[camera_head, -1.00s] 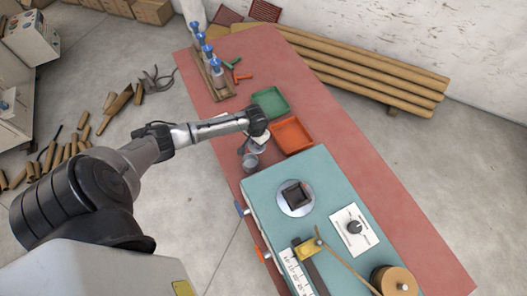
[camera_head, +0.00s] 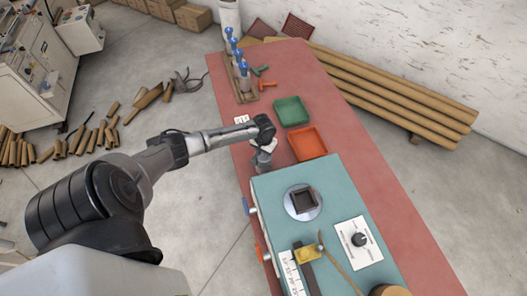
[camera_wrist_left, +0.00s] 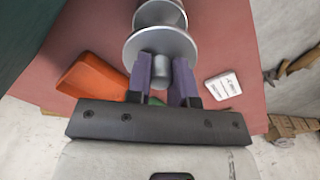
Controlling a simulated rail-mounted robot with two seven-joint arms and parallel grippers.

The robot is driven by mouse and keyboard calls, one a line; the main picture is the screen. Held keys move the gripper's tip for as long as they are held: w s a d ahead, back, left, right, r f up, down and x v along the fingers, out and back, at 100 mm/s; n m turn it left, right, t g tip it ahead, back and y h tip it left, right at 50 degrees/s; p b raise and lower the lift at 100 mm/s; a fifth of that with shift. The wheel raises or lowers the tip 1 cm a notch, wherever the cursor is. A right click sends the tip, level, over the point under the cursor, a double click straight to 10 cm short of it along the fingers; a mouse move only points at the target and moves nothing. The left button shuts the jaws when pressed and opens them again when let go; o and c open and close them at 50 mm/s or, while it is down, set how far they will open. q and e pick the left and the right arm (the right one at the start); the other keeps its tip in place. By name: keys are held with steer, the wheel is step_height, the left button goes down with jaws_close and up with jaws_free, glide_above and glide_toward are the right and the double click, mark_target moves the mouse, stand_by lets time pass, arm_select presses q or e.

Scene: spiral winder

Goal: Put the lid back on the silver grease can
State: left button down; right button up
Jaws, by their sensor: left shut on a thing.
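My left gripper (camera_head: 264,146) is at the left edge of the red table, just beyond the teal machine. In the left wrist view its two purple fingers (camera_wrist_left: 161,76) are shut on the knob of the round silver lid (camera_wrist_left: 160,47). The silver grease can (camera_head: 260,160) is below the gripper and partly hidden by it. In the left wrist view, a silver rounded part, probably the can (camera_wrist_left: 160,13), shows just beyond the lid. I cannot tell whether lid and can touch. My right gripper is not in view.
The teal machine (camera_head: 345,188) stands close to the can. An orange tray (camera_head: 308,143) and a green tray (camera_head: 291,111) lie to the right of the gripper. A rack of blue-topped items (camera_head: 243,75) stands farther back. The red table's right side (camera_head: 375,150) is clear.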

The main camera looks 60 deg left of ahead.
arm_select(q)
step_height(320, 180, down, 3)
steer(key=b, duration=0.3)
steer(key=shift+f+b, duration=0.45)
steer(key=shift+f, duration=0.55)
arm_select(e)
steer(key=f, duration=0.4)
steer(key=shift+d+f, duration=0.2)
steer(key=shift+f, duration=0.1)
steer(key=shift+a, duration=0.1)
arm_select(q)
steer(key=shift+p, duration=0.45)
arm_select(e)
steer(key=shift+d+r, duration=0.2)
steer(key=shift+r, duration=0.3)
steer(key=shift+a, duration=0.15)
arm_select(q)
steer(key=shift+p, duration=0.35)
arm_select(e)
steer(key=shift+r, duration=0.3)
arm_select(q)
steer(key=shift+f, duration=0.15)
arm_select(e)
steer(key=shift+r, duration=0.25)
